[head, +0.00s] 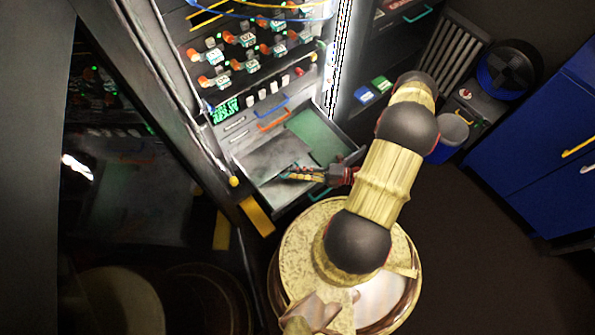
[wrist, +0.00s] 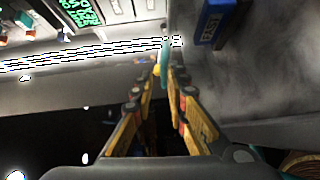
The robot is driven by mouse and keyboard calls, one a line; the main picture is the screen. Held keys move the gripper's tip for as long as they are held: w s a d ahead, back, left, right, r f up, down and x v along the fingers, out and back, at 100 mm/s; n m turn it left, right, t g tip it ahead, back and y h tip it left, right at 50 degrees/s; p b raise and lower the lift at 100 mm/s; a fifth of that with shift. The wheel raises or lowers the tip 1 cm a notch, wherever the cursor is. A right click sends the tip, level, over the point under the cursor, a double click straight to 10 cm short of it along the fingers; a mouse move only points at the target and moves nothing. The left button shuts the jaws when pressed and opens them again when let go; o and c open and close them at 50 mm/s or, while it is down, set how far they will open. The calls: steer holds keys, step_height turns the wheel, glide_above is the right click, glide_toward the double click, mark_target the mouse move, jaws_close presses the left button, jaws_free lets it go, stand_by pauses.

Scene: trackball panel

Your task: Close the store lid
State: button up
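The open store drawer (head: 352,155) sticks out low on the rack in the head view, with a green area inside. A flat grey panel (head: 275,156) covers its left part; I take it for the lid, but cannot be sure. My gripper (head: 287,175) reaches leftward, low over the drawer's front part by the panel's near edge. In the wrist view the fingertips of my gripper (wrist: 164,73) stand a narrow gap apart. A thin teal bar (wrist: 164,60) shows between them. I cannot tell whether they touch it or it lies beyond.
The rack above holds rows of knobs (head: 240,66), with blue (head: 270,106) and orange handles below. A teal handle (head: 320,194) is on the drawer front. A blue labelled box (wrist: 211,20) shows in the wrist view. Dark floor (head: 450,250) at right is clear; a blue cabinet (head: 535,145) stands beyond.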

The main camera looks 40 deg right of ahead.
steer(key=v, duration=1.2)
stand_by(0.4)
